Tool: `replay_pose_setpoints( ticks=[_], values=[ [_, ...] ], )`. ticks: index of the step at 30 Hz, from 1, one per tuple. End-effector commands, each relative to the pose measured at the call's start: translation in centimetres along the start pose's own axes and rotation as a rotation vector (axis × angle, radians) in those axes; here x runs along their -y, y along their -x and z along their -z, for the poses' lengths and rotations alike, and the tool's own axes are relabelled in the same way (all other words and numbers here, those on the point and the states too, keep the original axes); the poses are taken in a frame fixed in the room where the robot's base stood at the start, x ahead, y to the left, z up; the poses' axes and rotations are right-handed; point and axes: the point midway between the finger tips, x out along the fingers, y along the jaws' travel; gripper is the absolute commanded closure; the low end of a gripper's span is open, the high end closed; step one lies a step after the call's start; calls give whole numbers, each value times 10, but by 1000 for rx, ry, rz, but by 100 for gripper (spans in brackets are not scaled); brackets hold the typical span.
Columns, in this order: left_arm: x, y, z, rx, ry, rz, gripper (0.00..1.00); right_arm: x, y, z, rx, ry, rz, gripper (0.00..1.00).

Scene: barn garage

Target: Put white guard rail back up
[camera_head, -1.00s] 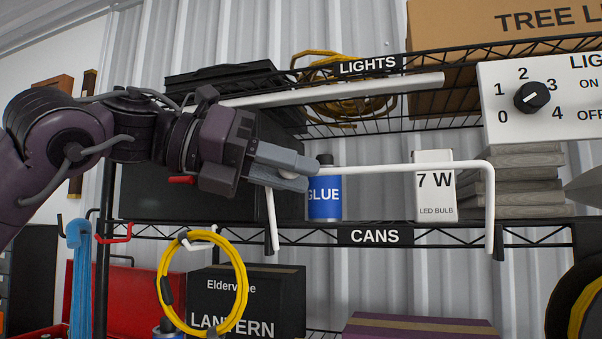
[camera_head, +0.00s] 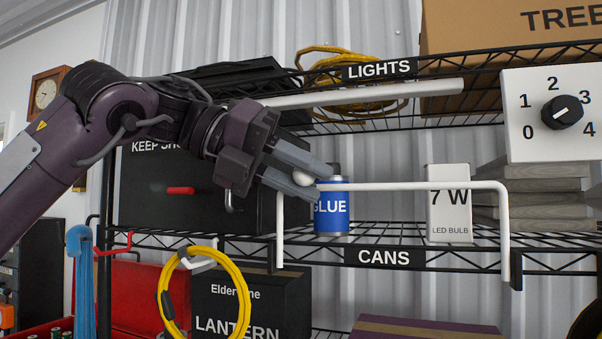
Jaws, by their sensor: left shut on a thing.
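The white guard rail (camera_head: 420,186) stands upright along the front of the shelf labelled CANS (camera_head: 384,257). Its top bar runs level and its two legs reach down to the shelf's front edge. The right leg (camera_head: 505,235) ends beside a small black bracket (camera_head: 517,275). The left leg (camera_head: 280,235) crosses the shelf edge; I cannot tell whether either leg is seated. My left gripper (camera_head: 312,181) is shut on the rail near its top left corner, and its fingers hide that corner. My right gripper is not in view.
A blue glue can (camera_head: 331,212) and a white bulb box (camera_head: 449,205) stand on the shelf behind the rail. A black case (camera_head: 165,190) stands behind my left arm. A white dial panel (camera_head: 540,140) is at the right. A yellow cable loop (camera_head: 238,285) hangs below.

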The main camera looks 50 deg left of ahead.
Motion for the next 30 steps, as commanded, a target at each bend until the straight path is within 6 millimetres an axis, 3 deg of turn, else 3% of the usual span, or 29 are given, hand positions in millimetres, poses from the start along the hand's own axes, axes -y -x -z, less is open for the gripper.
replay_pose_setpoints(
  ticks=[1, 5, 6, 11, 26, 30],
  values=[
    [6, 8, -8, 32, -17, 9, 100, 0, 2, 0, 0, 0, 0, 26],
    [6, 8, -8, 32, -18, 9, 100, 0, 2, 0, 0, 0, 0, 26],
    [6, 8, -8, 32, -19, 9, 72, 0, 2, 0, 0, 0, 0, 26],
    [6, 8, -8, 33, -18, 9, 53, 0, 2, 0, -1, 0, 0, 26],
    [3, 7, -7, 30, -13, 6, 53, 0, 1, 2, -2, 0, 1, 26],
    [2, 19, -6, 32, -12, 4, 53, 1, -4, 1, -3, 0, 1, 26]
  ],
)
